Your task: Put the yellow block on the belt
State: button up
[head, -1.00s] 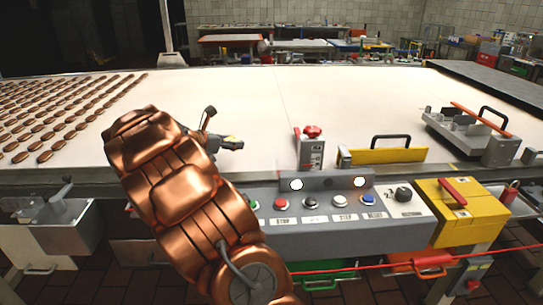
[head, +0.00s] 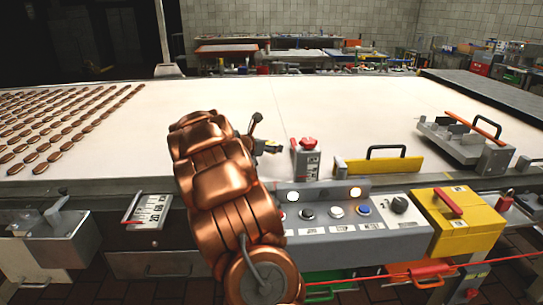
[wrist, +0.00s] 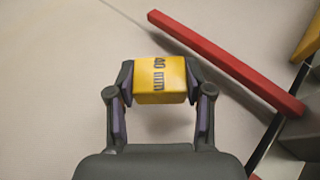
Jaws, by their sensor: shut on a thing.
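The yellow block (wrist: 160,80), marked "40 mm", is between the two fingers of my gripper (wrist: 160,98) in the wrist view, and both fingers press on its sides. The pale belt (wrist: 60,60) lies below it. Whether the block touches the belt or hangs above it I cannot tell. In the head view my gripper (head: 268,146) is small and dark over the near part of the belt (head: 340,110), just left of a grey box with a red top. The block is hardly visible there.
A red bar (wrist: 225,62) lies right of the block in the wrist view. In the head view the grey box with a red top (head: 306,160) and a yellow plate with a handle (head: 378,166) line the near edge. Brown bars (head: 60,130) fill the belt's left; its middle is clear.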

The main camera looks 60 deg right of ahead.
aim_at(271, 162)
jog(key=shift+s+d+f, duration=0.1)
jog(key=shift+d+f, duration=0.05)
jog(key=shift+f, duration=1.65)
jog(key=shift+f, duration=0.1)
jog(key=o, duration=1.2)
jog(key=shift+a+r, duration=0.2)
jog(key=shift+r, duration=0.05)
jog(key=v, duration=1.1)
jog(key=shift+a, duration=0.25)
